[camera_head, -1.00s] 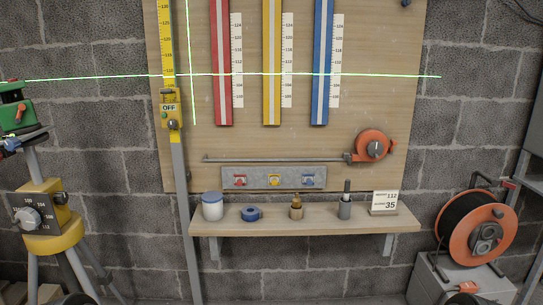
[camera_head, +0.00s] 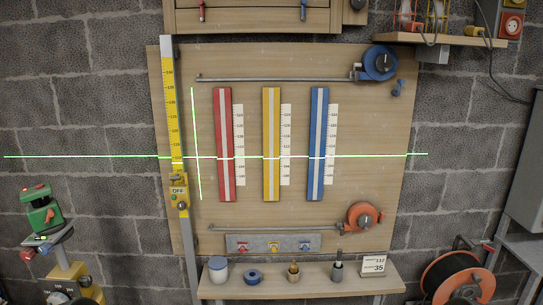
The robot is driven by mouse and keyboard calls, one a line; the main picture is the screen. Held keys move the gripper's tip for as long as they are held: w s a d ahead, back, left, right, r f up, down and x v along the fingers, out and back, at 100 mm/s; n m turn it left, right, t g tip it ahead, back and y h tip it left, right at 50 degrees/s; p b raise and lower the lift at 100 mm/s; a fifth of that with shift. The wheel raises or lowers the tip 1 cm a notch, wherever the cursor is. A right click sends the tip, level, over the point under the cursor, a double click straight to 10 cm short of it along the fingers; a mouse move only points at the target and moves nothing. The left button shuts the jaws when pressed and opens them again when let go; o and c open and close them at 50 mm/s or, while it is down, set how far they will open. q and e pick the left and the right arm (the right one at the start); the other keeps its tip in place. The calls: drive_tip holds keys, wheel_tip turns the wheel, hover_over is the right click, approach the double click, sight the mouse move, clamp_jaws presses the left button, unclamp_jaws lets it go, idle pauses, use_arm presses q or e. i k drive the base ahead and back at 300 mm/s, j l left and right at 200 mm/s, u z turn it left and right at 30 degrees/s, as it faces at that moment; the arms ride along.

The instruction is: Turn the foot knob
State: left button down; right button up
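The pictures do not label a foot knob. At the lower left, a yellow tripod mount (camera_head: 70,274) carries a dial with a grey knob, mostly cut off by the bottom edge. A green laser level (camera_head: 40,212) sits above it. At the foot of the board, an orange reel (camera_head: 364,217) has a dark centre knob, beside a thin horizontal rod. A blue reel (camera_head: 380,63) with a dark knob is at the board's top right. Red (camera_head: 225,145), yellow (camera_head: 271,145) and blue (camera_head: 318,145) strips hang upright beside scales; a green line crosses them. Neither gripper is in view.
The wooden shelf (camera_head: 330,285) below the board holds a jar, blue tape, small tools and a card reading 112 and 35. A yellow staff (camera_head: 174,110) marked OFF stands left of the strips. An orange cable reel (camera_head: 455,285) is at the lower right.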

sight(28, 253)
drive_tip(key=u, duration=1.4)
